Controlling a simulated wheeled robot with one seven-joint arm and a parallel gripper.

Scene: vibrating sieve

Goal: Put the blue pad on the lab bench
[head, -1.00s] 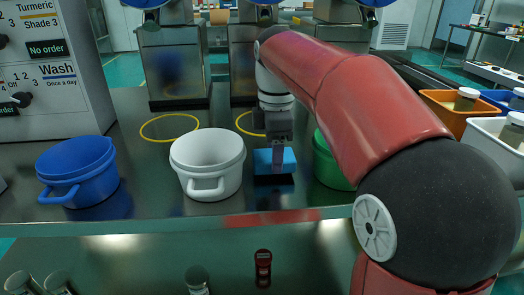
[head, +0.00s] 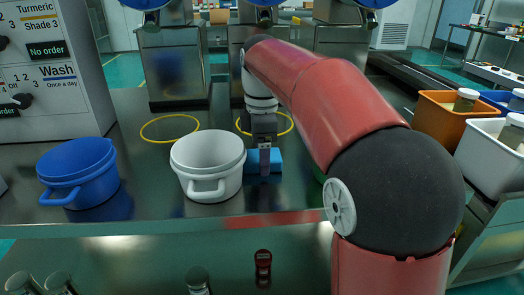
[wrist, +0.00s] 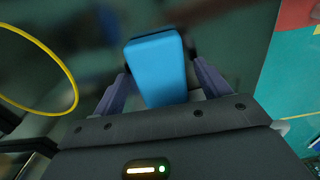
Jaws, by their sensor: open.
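The blue pad (head: 276,161) is low over the steel lab bench (head: 140,205), just right of the white pot. In the wrist view the pad (wrist: 158,70) fills much of the space between the two fingers. My gripper (head: 265,162) points down, with a finger in front of the pad. Its fingers (wrist: 160,82) are apart, on either side of the pad. I cannot tell whether they touch it, or whether the pad's underside touches the bench.
A white pot (head: 207,165) stands close left of the pad, and a blue pot (head: 78,173) farther left. A green pot (head: 319,174) is mostly hidden behind my arm. Yellow rings (head: 170,128) mark the bench behind. Orange (head: 440,118) and white (head: 490,150) bins are at right.

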